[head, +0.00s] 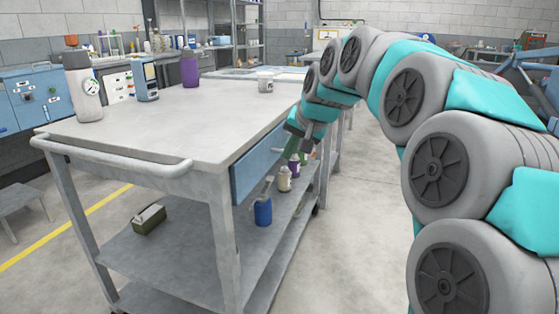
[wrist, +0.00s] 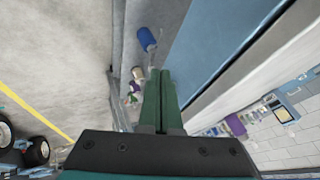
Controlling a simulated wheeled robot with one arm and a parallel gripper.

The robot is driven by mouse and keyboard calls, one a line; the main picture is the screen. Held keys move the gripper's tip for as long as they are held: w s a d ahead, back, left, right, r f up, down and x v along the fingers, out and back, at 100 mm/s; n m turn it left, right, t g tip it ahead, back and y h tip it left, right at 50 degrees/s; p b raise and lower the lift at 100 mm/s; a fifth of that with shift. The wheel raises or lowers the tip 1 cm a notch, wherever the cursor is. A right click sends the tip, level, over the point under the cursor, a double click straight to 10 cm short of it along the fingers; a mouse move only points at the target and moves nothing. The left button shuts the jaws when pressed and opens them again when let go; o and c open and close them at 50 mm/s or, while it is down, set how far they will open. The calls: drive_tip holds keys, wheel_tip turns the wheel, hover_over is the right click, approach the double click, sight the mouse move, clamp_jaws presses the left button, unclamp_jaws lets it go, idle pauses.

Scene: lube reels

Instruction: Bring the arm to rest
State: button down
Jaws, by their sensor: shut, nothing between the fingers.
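My gripper (wrist: 162,100) shows in the wrist view as two green fingers lying side by side, shut and empty. In the head view my arm arches from the right side over to the cart, and the gripper (head: 297,155) hangs low beside the cart's right side. It is near the blue drawer front (head: 258,160), below the level of the cart top (head: 190,115). I cannot tell whether it touches the cart.
The cart's lower shelf (head: 180,260) holds a blue can (head: 263,211), small bottles (head: 284,178) and a green box (head: 149,219).

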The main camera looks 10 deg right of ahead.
drive_tip(key=v, duration=0.6)
drive_tip(key=s+a+f+n+g, duration=0.1)
drive_tip(key=s+f+n+g, duration=0.1)
drive_tip(key=s+f, duration=0.7)
drive_tip(key=s+a+f+n+g+h, duration=0.1)
drive_tip(key=s+f+g, duration=0.3)
drive_tip(key=s+f, duration=0.5)
drive_tip(key=s+a+f+n+g+h, duration=0.1)
drive_tip(key=s+f, duration=0.8)
drive_tip(key=s, duration=1.1)
drive_tip(key=shift+a+f+n+g, duration=0.4)
drive_tip(key=shift+a+n+g, duration=0.4)
drive_tip(key=shift+a+g, duration=0.15)
